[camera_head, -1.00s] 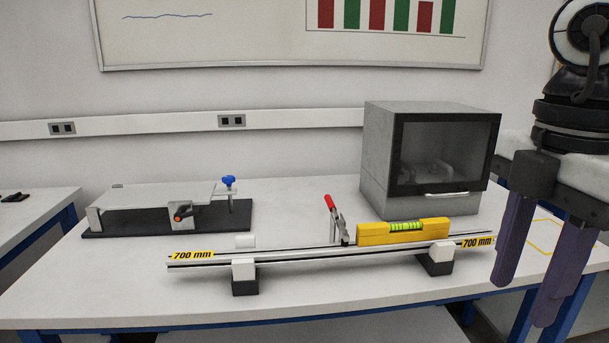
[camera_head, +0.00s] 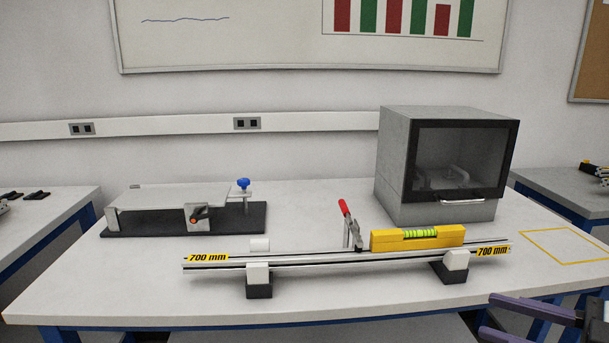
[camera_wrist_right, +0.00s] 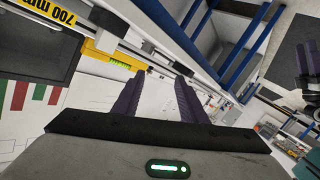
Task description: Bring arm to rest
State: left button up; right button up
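My right gripper (camera_head: 520,318) is at the lower right corner of the head view, in front of the table's front edge, its two purple fingers apart. In the right wrist view the fingers (camera_wrist_right: 160,98) are spread with nothing between them, so it is open and empty. It touches nothing that I can see. My left gripper is not in the head view.
A 700 mm rail (camera_head: 340,258) rests on two supports on the white table (camera_head: 120,285), with a yellow level (camera_head: 418,237) on it. A grey box with a glass door (camera_head: 440,165) and a metal fixture (camera_head: 180,205) stand behind. A yellow outlined square (camera_head: 565,246) is at right.

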jog(key=s+d+f+m+t+h, duration=0.1)
jog(key=s+f+m+t+h, duration=0.25)
jog(key=f, duration=0.65)
jog(key=s+d+f+m+h, duration=0.15)
jog(key=f+m+h, duration=0.35)
jog(key=f, duration=0.5)
jog(key=s+a+f+m+g, duration=0.1)
jog(key=s+a+f+g, duration=0.2)
jog(key=s+a+f, duration=0.3)
jog(key=s+a+f+m+g+p, duration=0.1)
jog(key=s+a+f+m+g, duration=0.1)
jog(key=s+a+f, duration=0.5)
jog(key=a+g, duration=0.1)
jog(key=a, duration=0.4)
jog(key=shift+f, duration=0.3)
